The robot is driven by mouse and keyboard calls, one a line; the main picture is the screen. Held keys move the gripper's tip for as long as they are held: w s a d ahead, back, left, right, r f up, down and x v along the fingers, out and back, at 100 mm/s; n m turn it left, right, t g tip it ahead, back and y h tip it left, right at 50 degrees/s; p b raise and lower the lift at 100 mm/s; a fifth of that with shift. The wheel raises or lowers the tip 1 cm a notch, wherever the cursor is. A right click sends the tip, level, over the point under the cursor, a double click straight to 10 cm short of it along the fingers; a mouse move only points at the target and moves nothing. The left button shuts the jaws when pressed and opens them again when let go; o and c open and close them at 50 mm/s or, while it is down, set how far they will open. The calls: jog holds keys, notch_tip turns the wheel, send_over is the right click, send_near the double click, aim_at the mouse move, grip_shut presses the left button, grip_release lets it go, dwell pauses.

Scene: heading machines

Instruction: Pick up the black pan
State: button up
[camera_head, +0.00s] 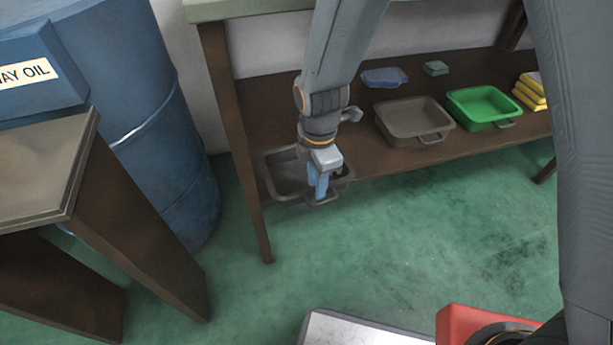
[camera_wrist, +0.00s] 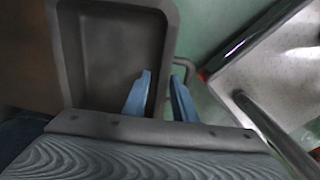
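The black pan (camera_head: 285,178), a dark grey rectangular tray with a loop handle, is at the left front of the brown shelf, its near end at the shelf's edge. It looks empty. In the wrist view the pan (camera_wrist: 112,50) fills the upper left. My gripper (camera_head: 320,188) points down at its near right side, by the handle. In the wrist view the blue fingers of my gripper (camera_wrist: 160,80) are apart, one inside the pan and one outside, with the rim between them. Contact with the rim cannot be made out.
A brown pan (camera_head: 408,119), a green pan (camera_head: 482,104), a blue item (camera_head: 384,77), a small green block (camera_head: 436,68) and yellow items (camera_head: 530,92) sit farther right on the shelf (camera_head: 385,160). A blue oil drum (camera_head: 150,120) and a brown table (camera_head: 40,170) stand left.

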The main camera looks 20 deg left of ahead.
notch_tip(320, 180, down, 2)
jog(key=shift+f, duration=0.15)
grip_shut()
jog(key=shift+r, duration=0.2)
